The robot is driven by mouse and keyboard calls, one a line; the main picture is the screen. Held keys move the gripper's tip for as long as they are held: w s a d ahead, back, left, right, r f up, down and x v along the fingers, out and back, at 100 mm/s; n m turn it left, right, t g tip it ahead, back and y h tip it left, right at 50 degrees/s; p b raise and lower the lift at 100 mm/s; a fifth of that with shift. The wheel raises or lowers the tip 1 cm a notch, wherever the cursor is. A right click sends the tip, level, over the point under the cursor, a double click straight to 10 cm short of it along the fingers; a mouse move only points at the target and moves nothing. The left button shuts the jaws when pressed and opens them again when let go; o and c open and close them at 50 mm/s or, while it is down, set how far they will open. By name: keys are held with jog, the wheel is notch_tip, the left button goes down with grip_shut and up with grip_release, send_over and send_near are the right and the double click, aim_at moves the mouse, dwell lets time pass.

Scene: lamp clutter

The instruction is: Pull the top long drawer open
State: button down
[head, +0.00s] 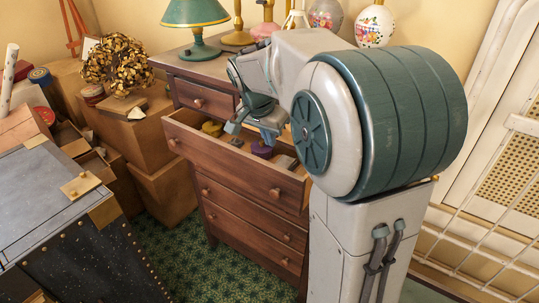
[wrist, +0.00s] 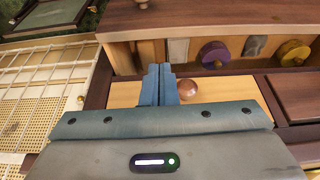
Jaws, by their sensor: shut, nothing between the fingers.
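The dresser (head: 250,218) is reddish-brown wood with several drawers. Its top long drawer (head: 235,158) stands pulled out, with round knobs on its front and small things inside. In the wrist view, its front (wrist: 220,20) is at the top, with one knob (wrist: 143,3) at the picture edge. My gripper (head: 270,138) is over the open drawer, close to the dresser, partly hidden by my arm. In the wrist view, my gripper's fingers (wrist: 160,85) are together and empty. They are left of a round knob (wrist: 187,88) on a pale panel; contact is unclear.
Inside the drawer are a purple round thing (wrist: 214,54) and a yellow one (wrist: 293,53). A green lamp (head: 195,30) and painted vases stand on the dresser. Boxes (head: 135,130) and a dark trunk (head: 70,210) are at left. Green carpet (head: 175,262) is clear before the dresser.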

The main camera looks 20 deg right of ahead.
jog(key=x, duration=1)
jog(key=shift+w+d+p, duration=0.15)
jog(key=shift+w+p, duration=0.15)
jog(key=shift+p, duration=0.15)
